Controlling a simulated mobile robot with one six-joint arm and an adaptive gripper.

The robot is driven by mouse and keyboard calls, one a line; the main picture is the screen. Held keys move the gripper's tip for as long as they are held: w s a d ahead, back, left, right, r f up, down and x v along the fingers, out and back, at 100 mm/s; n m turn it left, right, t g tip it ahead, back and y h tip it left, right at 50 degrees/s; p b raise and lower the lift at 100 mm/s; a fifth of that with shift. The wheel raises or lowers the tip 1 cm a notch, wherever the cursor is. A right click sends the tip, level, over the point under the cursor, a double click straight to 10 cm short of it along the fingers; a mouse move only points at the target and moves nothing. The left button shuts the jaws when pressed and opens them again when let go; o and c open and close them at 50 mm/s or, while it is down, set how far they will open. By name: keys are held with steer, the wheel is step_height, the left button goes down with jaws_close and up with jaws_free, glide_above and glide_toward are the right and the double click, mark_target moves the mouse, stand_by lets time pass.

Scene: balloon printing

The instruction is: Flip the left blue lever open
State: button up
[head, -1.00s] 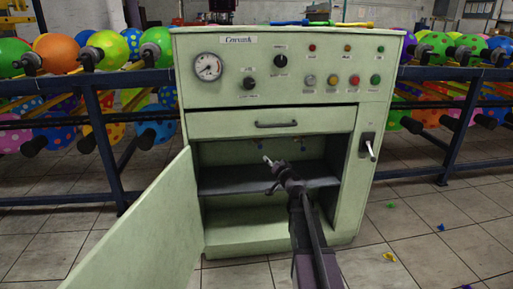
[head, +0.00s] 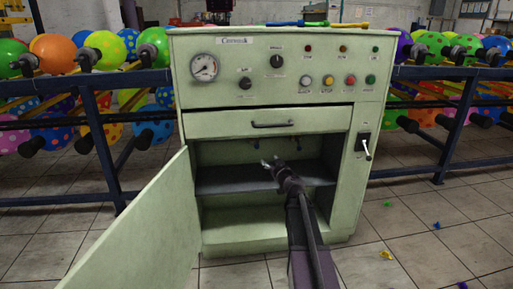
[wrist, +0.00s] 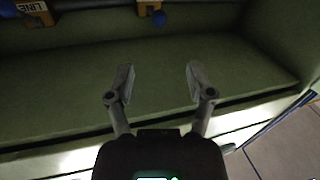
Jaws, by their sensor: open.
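The green cabinet (head: 268,91) stands open, with small, blurred valve fittings (head: 249,147) under its drawer. In the wrist view, one blue lever end (wrist: 8,9) shows at the top left beside a yellow LINE tag (wrist: 33,6). Another blue lever end (wrist: 159,18) shows at the top middle below a second yellow tag (wrist: 150,6). I cannot tell which is the task's left lever, nor how far either is turned. My gripper (head: 270,162) is open and empty inside the cabinet opening, below the drawer. In the wrist view its spread fingers (wrist: 159,82) are apart from both lever ends.
The cabinet door (head: 140,228) hangs open at the left. A dark shelf (head: 222,183) crosses the opening below my gripper. The drawer (head: 270,123) is just above the opening. A switch handle (head: 367,149) sticks out at the right. Balloon racks (head: 95,130) flank the cabinet.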

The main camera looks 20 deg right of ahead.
mark_target(258, 147)
steer(key=shift+w, duration=0.15)
steer(key=w, duration=1.3)
steer(key=shift+w+d, duration=0.1)
steer(key=shift+w, duration=0.2)
jaws_close()
